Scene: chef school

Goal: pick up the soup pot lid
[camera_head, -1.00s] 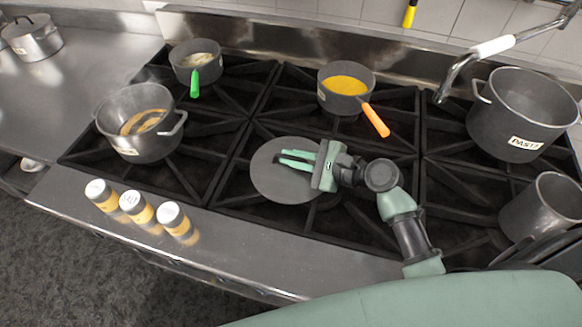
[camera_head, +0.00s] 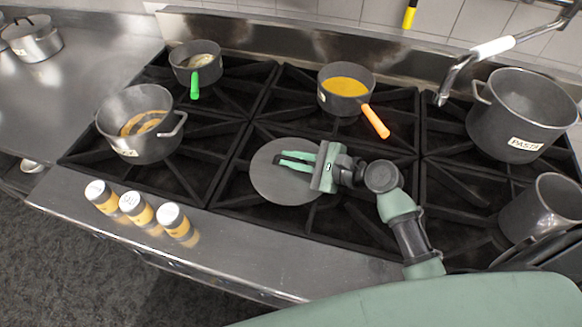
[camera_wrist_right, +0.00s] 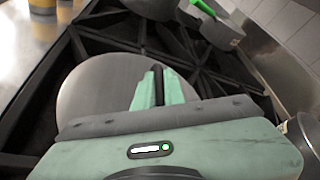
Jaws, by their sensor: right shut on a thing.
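The soup pot lid (camera_head: 280,187) is a flat grey disc over the black stove grates at the middle front. It also shows in the right wrist view (camera_wrist_right: 92,90), under and beyond my fingers. My right gripper (camera_head: 281,160) reaches over the lid from the right, its green fingers close together above the lid's middle. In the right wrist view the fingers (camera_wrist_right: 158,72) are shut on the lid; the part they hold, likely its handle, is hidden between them. I cannot tell whether the lid rests on the grates or is just above them. My left gripper is not in view.
A grey pot (camera_head: 112,145) stands left, with a green-handled pan (camera_head: 183,73) behind it. An orange-handled pan (camera_head: 335,101) is behind the lid. A pasta pot (camera_head: 485,115) and another pot (camera_head: 549,208) stand right. Three spice jars (camera_head: 139,212) line the front counter.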

